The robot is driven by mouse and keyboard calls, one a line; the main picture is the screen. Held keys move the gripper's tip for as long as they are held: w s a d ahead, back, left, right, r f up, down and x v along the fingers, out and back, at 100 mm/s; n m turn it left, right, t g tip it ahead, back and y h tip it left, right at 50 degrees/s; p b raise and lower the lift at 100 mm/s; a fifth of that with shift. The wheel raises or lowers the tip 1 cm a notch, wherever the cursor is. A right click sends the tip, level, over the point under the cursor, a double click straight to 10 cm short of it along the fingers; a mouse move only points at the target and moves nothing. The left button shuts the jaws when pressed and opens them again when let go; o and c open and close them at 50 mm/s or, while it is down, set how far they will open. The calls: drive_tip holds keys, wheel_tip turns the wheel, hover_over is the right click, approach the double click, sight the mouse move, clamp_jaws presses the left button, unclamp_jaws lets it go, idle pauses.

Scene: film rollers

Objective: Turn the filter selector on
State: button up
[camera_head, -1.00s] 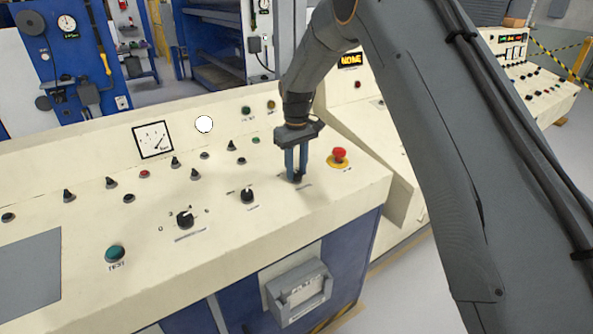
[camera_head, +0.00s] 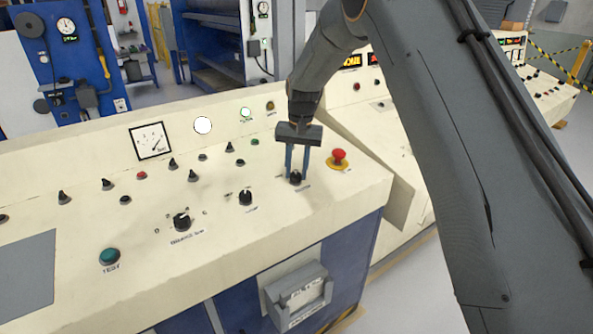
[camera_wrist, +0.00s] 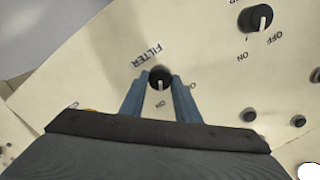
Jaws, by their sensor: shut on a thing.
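The filter selector (camera_head: 296,178) is a small round black knob near the right end of the cream console. In the wrist view the knob (camera_wrist: 159,76) sits beside the printed FILTER label (camera_wrist: 146,54), its white pointer mark toward my palm. My gripper (camera_head: 297,174) points down, its two blue-grey fingers on either side of the knob and shut on it. In the wrist view the gripper (camera_wrist: 160,92) hides part of the markings around the knob.
A red emergency button (camera_head: 338,156) on a yellow base stands close right of the gripper. Another black selector (camera_head: 245,198) is to the left, with a larger one (camera_head: 182,222) beyond. Several small knobs and a gauge (camera_head: 150,141) lie farther left.

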sight(298, 173)
drive_tip(key=shift+m, duration=0.3)
drive_tip(key=o, duration=1)
drive_tip(key=shift+o, duration=0.2)
drive_tip(key=r+b, duration=0.1)
drive_tip(key=r, duration=0.2)
drive_tip(key=r+b, duration=0.1)
drive_tip(key=r, duration=0.2)
drive_tip(key=shift+w+d+r, duration=0.1)
drive_tip(key=shift+d+r, duration=0.2)
drive_tip(key=shift+r, duration=0.65)
